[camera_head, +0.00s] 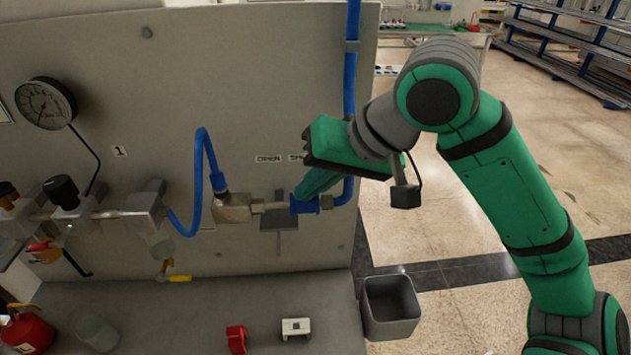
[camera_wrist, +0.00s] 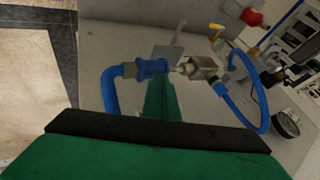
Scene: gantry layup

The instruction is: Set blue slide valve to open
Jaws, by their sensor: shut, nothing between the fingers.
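The blue slide valve's sleeve (camera_head: 305,205) sits on a short horizontal pipe on the grey panel. It is at the right part of the pipe, beside the elbow fitting, with bare metal to its left. The label OPEN (camera_head: 268,159) is above the bare part. A second label (camera_head: 296,157), starting with S, is partly hidden by my gripper. My gripper (camera_head: 301,194) is shut and empty, its green fingers reaching down to the sleeve. In the wrist view the sleeve (camera_wrist: 152,69) lies just beyond the fingertips (camera_wrist: 160,82); I cannot tell whether they touch it.
A metal block (camera_head: 233,208) with a blue hose (camera_head: 203,165) is left of the pipe. A gauge (camera_head: 45,103) and several fittings are farther left. Below, the bench holds a red clamp-like part (camera_head: 236,339) and a white box (camera_head: 296,327). A grey bin (camera_head: 389,306) stands right.

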